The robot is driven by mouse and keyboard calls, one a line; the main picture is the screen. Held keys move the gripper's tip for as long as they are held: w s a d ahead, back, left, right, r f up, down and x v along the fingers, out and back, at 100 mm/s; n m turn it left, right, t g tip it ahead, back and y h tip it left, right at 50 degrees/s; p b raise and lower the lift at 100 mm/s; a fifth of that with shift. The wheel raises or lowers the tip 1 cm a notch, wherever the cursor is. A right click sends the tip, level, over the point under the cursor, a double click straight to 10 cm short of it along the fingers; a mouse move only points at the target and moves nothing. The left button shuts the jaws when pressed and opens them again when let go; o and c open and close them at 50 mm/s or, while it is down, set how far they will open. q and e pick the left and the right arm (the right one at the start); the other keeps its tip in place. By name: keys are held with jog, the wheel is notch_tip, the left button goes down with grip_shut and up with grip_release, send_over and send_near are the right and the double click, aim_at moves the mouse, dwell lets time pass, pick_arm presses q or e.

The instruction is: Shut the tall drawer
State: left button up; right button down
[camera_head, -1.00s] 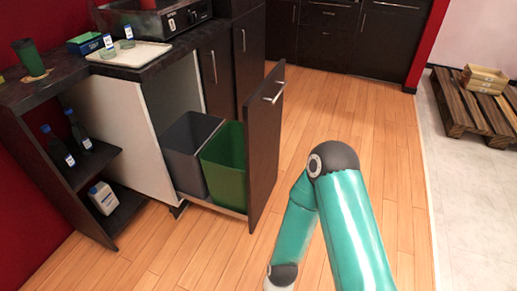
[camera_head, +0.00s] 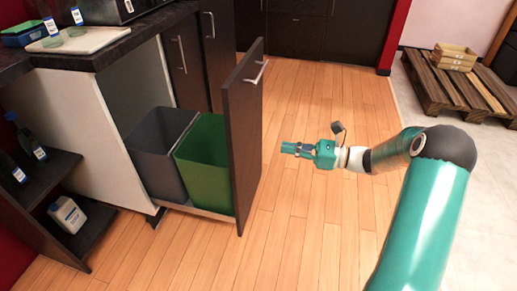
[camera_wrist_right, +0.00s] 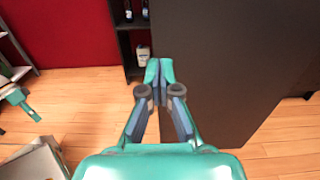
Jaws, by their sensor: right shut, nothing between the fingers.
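The tall drawer (camera_head: 243,140) stands pulled out of the dark cabinet, with its dark front panel upright and a metal bar handle (camera_head: 258,71) near the top. A grey bin (camera_head: 160,155) and a green bin (camera_head: 205,165) sit in it behind the panel. My right gripper (camera_head: 288,148) is shut and empty, to the right of the panel's outer face and apart from it. In the right wrist view, the shut fingertips (camera_wrist_right: 160,70) show against the left edge of the dark panel (camera_wrist_right: 225,75). A teal part of mine shows at that view's left edge; its jaws are unclear.
An open dark shelf (camera_head: 65,240) with bottles stands left of the drawer. The countertop above holds a white tray (camera_head: 85,42). Wooden floor (camera_head: 290,235) is clear around the gripper. A pallet (camera_head: 440,90) with a small crate lies at the far right.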

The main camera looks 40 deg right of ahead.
aim_at(234, 139)
jog(key=b+x, duration=0.2)
jog(key=x, duration=1.1)
jog(key=shift+a+b, duration=0.1)
jog(key=shift+b, duration=0.2)
